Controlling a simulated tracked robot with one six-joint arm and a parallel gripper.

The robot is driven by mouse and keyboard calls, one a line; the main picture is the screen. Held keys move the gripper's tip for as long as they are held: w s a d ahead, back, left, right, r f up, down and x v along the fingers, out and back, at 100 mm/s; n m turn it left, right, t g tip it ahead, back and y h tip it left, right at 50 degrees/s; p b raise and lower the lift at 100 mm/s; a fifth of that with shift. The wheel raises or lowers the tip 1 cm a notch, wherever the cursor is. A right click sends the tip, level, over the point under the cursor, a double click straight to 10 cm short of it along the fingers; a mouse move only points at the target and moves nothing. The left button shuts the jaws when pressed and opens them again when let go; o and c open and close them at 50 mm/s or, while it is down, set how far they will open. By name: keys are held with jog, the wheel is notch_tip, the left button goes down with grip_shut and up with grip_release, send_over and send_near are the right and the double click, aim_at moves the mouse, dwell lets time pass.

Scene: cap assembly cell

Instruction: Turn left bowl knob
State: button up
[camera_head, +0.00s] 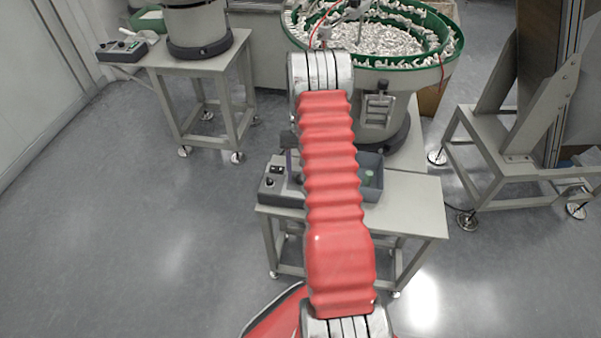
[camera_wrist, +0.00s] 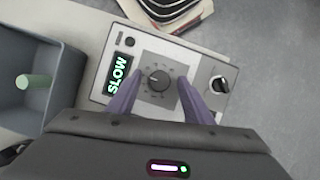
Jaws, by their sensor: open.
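In the wrist view, a black round knob (camera_wrist: 158,80) sits on a grey square dial plate with marks around it, on a light grey control box (camera_wrist: 98,88). In the head view this control box (camera_head: 270,190) stands on the middle table, partly hidden by my red arm. Another control box (camera_head: 122,50) stands by the bowl feeder at upper left.
A black switch (camera_wrist: 219,85) sits right of the knob. A grey-blue bin (camera_wrist: 62,62) holding a pale green cylinder (camera_wrist: 34,81) is on the left. In the head view, a green-rimmed bowl (camera_head: 440,62) full of white parts stands behind my arm. Open floor lies left.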

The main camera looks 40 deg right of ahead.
jog(key=shift+r, duration=0.1)
jog(key=v, duration=1.3)
jog(key=shift+d+r, duration=0.15)
jog(key=shift+r, duration=0.05)
jog(key=shift+w, duration=0.15)
